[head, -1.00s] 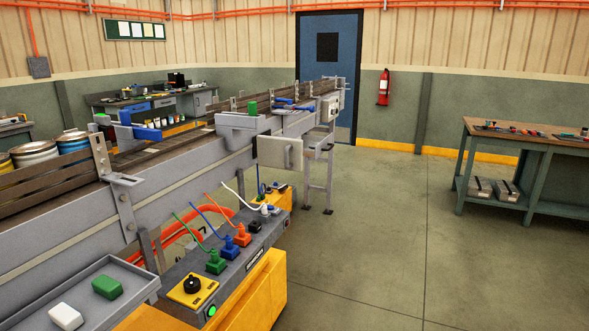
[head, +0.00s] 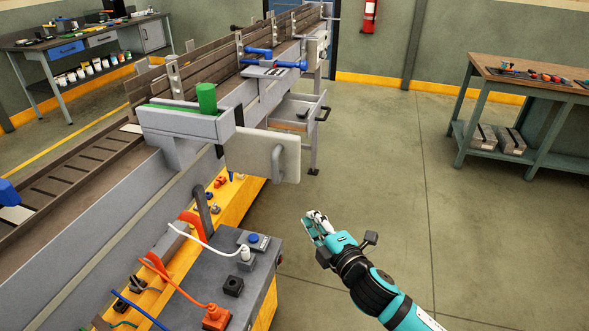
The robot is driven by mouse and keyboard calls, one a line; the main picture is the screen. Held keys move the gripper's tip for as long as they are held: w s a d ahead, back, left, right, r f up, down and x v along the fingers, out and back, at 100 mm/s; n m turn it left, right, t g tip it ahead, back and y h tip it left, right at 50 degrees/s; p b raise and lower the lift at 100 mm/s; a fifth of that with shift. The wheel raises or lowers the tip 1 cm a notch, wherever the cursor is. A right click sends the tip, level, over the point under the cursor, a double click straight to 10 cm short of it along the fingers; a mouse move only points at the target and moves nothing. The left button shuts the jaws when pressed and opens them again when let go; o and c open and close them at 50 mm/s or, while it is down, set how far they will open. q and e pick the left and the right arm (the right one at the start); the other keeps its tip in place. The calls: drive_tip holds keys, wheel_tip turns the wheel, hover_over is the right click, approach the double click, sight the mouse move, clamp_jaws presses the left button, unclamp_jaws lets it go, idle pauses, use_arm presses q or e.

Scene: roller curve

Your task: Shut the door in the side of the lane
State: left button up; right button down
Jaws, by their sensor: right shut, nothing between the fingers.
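The door (head: 255,151) is a pale cream panel with a grey bar handle (head: 278,159) near its right edge. It stands out from the side of the lane (head: 120,220), swung open into the room. My right gripper (head: 312,220) is shut and empty, in the air below and to the right of the door, clear of its handle. My left gripper is out of view. The opening behind the door is mostly hidden.
A grey control box (head: 190,280) with cables stands below. Beyond the door, a grey drawer (head: 290,118) juts out. The floor to the right is clear, up to a workbench (head: 530,75).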

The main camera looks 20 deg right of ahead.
wheel_tip(320, 180, up, 5)
drive_tip(key=a+n, duration=0.1)
drive_tip(key=p, duration=0.3)
approach(287, 163)
drive_tip(key=w+a, duration=0.1)
drive_tip(key=w, duration=0.3)
drive_tip(key=shift+w+d+f+t+y, duration=0.2)
drive_tip(key=shift+w+f+t+y, duration=0.2)
drive_tip(key=shift+w+f, duration=0.05)
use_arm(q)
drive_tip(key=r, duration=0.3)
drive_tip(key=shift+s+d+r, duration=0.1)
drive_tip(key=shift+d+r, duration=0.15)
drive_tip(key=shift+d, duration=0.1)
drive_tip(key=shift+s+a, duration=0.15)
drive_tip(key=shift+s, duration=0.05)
